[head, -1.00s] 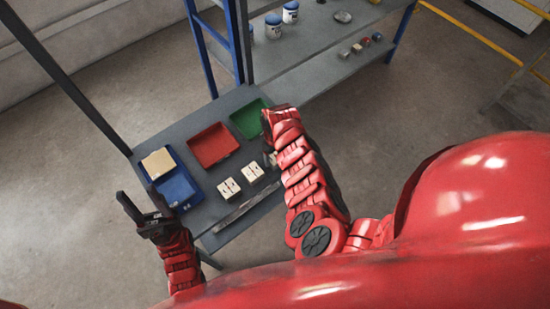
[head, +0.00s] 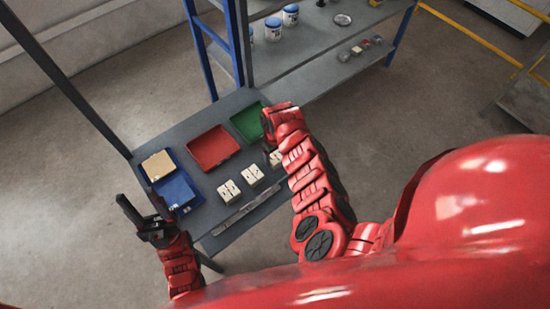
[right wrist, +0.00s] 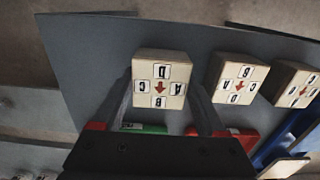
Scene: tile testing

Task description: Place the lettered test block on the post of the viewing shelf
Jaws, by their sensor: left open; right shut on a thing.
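A cream lettered block (right wrist: 158,80) with A, B, C, D labels and a red arrow sits between the fingers of my right gripper (right wrist: 160,92). In the head view my right gripper (head: 269,155) is over the table's right side, shut on this block (head: 277,158), partly hidden by the arm. I cannot tell whether the block is clear of the table. Two similar blocks, (head: 229,190) and (head: 252,174), stand to its left. My left gripper (head: 143,210) is open and empty by the table's left front corner. I cannot make out the shelf's post.
A metal strip (head: 240,212) lies along the front. A grey shelf (head: 315,60) behind carries jars and small cubes.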

